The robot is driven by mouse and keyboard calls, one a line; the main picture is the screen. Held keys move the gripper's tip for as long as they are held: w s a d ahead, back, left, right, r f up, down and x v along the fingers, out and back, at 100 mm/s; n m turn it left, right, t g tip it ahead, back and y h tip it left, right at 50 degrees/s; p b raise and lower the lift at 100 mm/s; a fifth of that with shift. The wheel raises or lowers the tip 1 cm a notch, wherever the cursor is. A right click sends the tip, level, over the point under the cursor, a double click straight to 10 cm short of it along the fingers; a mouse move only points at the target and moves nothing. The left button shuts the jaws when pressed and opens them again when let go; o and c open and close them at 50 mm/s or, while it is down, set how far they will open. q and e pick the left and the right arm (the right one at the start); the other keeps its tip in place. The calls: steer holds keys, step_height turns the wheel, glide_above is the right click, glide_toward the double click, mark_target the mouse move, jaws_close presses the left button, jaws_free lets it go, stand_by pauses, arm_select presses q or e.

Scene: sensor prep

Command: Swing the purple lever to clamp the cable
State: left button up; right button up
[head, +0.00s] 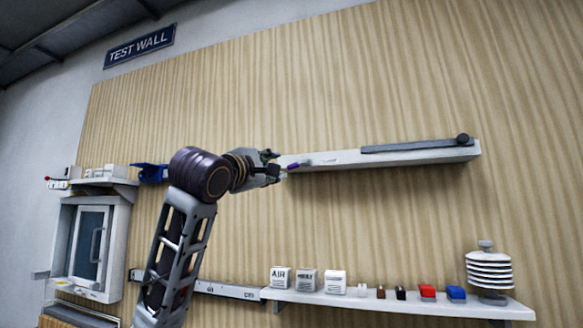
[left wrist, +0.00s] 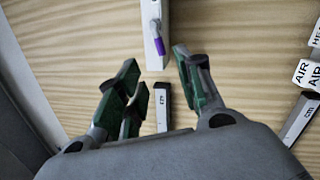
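The purple lever (head: 297,163) is a small purple-tipped piece at the left end of a long white beam (head: 335,159) on the wall. In the left wrist view the lever (left wrist: 159,47) lies along the beam's end, its purple tip toward my gripper. My left gripper (head: 279,166) is just left of the beam's end in the head view. In the left wrist view its green-padded fingers (left wrist: 155,68) are spread apart with nothing between them, and the lever shows beyond the gap. I cannot make out a cable. My right gripper is not in view.
A dark bar (head: 415,146) with a round knob lies along the beam. Below, a white shelf (head: 400,303) holds labelled boxes, small coloured blocks and a ribbed white stack (head: 489,270). A blue object (head: 151,172) and a windowed cabinet (head: 90,245) are at left.

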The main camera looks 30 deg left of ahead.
mark_target(293, 166)
arm_select(q)
steer(key=p+x, duration=0.2)
steer(key=x, duration=0.9)
steer(key=shift+w+a+r, duration=0.1)
steer(key=shift+w, duration=0.2)
steer(key=shift+w+r, duration=0.1)
steer(key=shift+w, duration=0.55)
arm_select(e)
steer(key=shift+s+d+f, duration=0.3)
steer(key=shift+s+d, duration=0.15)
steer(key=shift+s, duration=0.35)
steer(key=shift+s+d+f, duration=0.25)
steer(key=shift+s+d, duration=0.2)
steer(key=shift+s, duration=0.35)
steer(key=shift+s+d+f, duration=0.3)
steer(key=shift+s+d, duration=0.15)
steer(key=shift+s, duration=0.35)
arm_select(q)
jaws_close()
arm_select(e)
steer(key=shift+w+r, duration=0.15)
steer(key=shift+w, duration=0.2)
